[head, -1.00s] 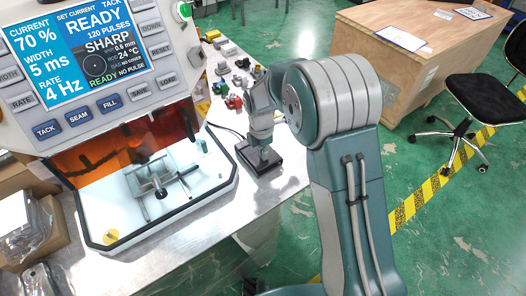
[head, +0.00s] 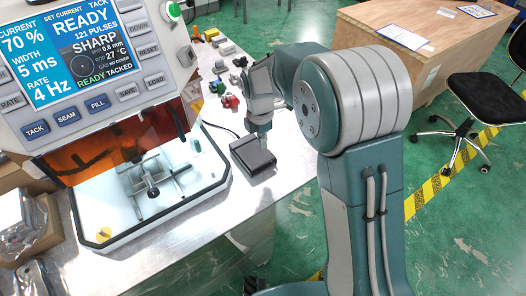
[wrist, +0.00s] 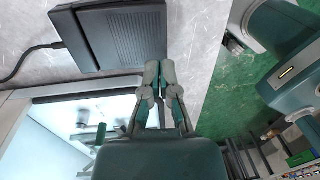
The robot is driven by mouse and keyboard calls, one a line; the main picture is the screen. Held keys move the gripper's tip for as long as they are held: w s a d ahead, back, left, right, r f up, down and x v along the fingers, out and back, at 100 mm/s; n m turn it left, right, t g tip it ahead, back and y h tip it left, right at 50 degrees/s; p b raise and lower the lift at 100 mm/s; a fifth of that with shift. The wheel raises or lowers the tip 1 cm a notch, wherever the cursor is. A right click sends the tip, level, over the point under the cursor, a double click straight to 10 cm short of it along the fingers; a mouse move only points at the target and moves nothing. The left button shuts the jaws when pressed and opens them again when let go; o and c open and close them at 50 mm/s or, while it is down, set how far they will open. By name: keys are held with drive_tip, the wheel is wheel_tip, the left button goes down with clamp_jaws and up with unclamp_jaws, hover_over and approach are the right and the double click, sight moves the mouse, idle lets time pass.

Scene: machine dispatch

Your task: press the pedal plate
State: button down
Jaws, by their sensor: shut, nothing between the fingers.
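The black pedal (head: 252,157) sits on the metal bench to the right of the welding machine. In the wrist view its ridged pedal plate (wrist: 128,36) shows at the top, beside the flat dark housing (wrist: 40,47). My gripper (head: 263,143) is shut and empty, pointing down at the far right edge of the pedal. In the wrist view the closed fingertips (wrist: 159,68) lie by the plate's lower right corner. I cannot tell whether they touch it. The machine's screen (head: 70,48) reads 121 pulses and "READY TACKED".
The machine's white work chamber (head: 150,190) with a small fixture stands left of the pedal. A cable runs from the pedal. Small coloured parts (head: 228,100) lie farther back on the bench. A wooden crate (head: 425,50) and a black stool (head: 488,97) stand on the floor at right.

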drive_tip(key=shift+s+d+r+m+t, duration=0.4)
drive_tip(key=shift+s+d+r+m, duration=0.8)
drive_tip(key=shift+r, duration=2)
drive_tip(key=shift+s+d+r+m+t, duration=0.4)
drive_tip(key=shift+s+d+r+m, duration=0.8)
drive_tip(key=shift+r, duration=2)
drive_tip(key=s+d+r+m+t, duration=0.2)
drive_tip(key=s+d+m, duration=0.2)
drive_tip(key=s+m, duration=0.5)
drive_tip(key=s+d+r+m+t, duration=0.3)
drive_tip(key=s+d+m, duration=0.2)
drive_tip(key=s+m, duration=0.5)
drive_tip(key=shift+s+d+m+y, duration=0.15)
drive_tip(key=shift+d+m+y, duration=0.15)
drive_tip(key=shift+m, duration=0.2)
drive_tip(key=shift+r, duration=0.1)
